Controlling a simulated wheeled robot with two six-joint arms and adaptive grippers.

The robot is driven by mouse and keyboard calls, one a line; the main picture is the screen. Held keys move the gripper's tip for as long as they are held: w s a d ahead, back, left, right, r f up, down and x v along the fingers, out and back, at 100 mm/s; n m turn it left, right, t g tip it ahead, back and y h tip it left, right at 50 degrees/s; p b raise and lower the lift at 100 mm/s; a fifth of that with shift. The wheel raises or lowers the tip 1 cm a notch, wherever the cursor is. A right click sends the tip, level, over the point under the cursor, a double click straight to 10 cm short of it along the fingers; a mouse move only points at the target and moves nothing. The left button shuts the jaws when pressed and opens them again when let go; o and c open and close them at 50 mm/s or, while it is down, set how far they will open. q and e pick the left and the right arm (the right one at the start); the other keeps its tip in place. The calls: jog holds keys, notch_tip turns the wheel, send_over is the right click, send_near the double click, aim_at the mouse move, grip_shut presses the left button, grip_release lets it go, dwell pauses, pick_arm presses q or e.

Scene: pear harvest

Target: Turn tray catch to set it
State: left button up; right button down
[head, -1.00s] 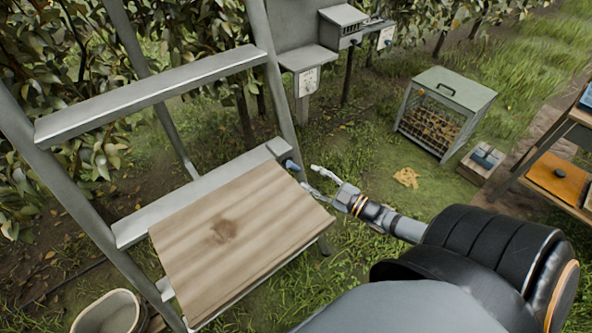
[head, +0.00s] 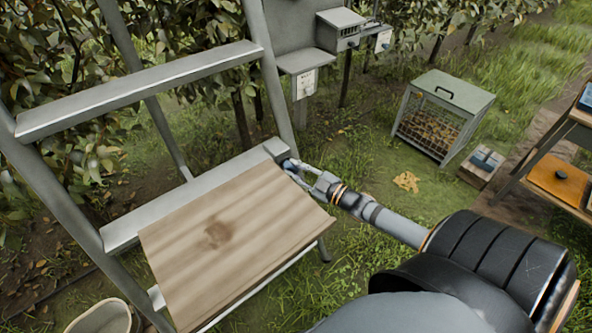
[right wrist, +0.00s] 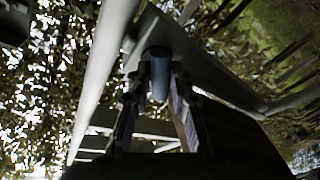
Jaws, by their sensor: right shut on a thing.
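The tray catch is a small blue knob (right wrist: 160,75) at the right end of the ladder's grey crosspiece (head: 200,198). In the head view it is mostly hidden by my right gripper (head: 290,167). My right gripper is shut on the knob; in the right wrist view its two fingers (right wrist: 152,100) stand on either side of it. The wooden tray (head: 225,245) lies beside the crosspiece, below and left of the gripper. My left gripper is in neither view.
The grey ladder rail (head: 272,75) rises close behind the catch. A wire-sided crate (head: 455,92) with a green lid stands on the grass at the right. A pale bucket (head: 103,318) is at the lower left, and a wooden stand (head: 553,150) at the right edge.

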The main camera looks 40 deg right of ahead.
dwell(0.3)
jog(key=shift+r+n+g+p, duration=0.2)
jog(key=shift+n+g+p, duration=0.1)
jog(key=shift+n+p, duration=0.85)
jog(key=shift+n+g+h+p, duration=0.3)
jog(key=shift+n+p, duration=0.5)
jog(key=shift+n, duration=0.45)
jog(key=shift+n+h+p, duration=0.4)
jog(key=shift+n+p, duration=0.25)
jog(key=shift+n, duration=0.45)
jog(key=shift+n+g+h+p, duration=0.3)
jog(key=shift+n+p, duration=0.15)
jog(key=shift+n, duration=0.75)
jog(key=c, duration=1.2)
grip_release()
